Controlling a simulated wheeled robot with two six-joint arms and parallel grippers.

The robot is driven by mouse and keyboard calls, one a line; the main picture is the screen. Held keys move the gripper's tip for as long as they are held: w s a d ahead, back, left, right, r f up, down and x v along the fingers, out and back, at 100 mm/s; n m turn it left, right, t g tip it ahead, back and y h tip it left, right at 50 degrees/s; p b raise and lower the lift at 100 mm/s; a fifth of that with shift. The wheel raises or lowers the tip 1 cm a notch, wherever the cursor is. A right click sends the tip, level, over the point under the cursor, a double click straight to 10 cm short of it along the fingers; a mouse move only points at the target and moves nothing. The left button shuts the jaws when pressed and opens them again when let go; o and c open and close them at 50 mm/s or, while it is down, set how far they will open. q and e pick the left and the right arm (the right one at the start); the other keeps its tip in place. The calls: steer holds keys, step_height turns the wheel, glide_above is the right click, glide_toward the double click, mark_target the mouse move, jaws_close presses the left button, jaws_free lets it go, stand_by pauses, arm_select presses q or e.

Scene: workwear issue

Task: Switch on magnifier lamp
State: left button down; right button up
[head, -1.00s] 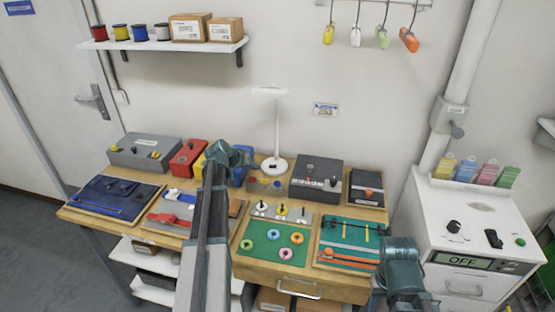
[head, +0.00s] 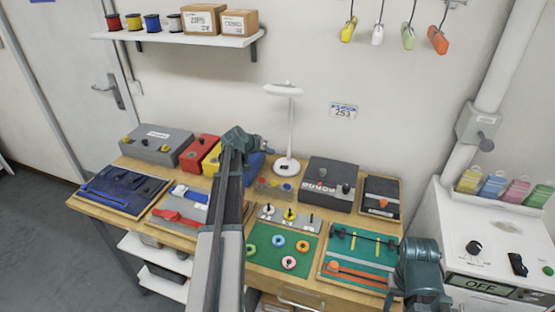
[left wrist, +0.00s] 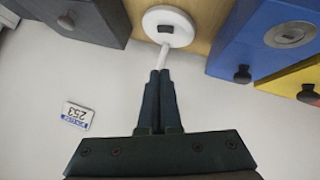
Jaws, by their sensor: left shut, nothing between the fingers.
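The white magnifier lamp (head: 291,130) stands upright at the back of the wooden bench, its round head on a thin stem. In the left wrist view its round base (left wrist: 183,22) shows at the top with a small dark switch (left wrist: 166,29) on it. My left gripper (head: 268,147) is just left of the lamp stem in the head view. In the left wrist view the left gripper (left wrist: 160,74) is shut and empty, its tips pointing at the stem and base; I cannot tell if they touch. My right arm shows at the lower right, its fingers out of sight.
A dark grey box (head: 331,184) with knobs stands right of the lamp. Blue (left wrist: 262,35) and yellow (left wrist: 295,80) boxes stand close on the other side. A shelf (head: 180,41) hangs above left.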

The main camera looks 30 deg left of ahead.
arm_select(q)
steer(key=b, duration=0.7)
glide_above(287, 166)
steer(key=s+a, duration=0.2)
steer(key=s, duration=0.1)
steer(key=f, duration=0.7)
steer(key=shift+d, duration=0.2)
steer(key=shift+w+d+f+b, duration=0.1)
steer(key=shift+d+f+b, duration=0.1)
steer(key=shift+f+b, duration=0.35)
steer(key=shift+w+d+f+b, duration=0.1)
steer(key=shift+d+f+b, duration=0.1)
steer(key=shift+f+b, duration=0.3)
steer(key=shift+d+f+b, duration=0.35)
steer(key=shift+f+b, duration=0.1)
steer(key=shift+f, duration=0.15)
steer(key=shift+d+f+y, duration=0.2)
steer(key=shift+y, duration=0.1)
steer(key=shift+a, duration=0.15)
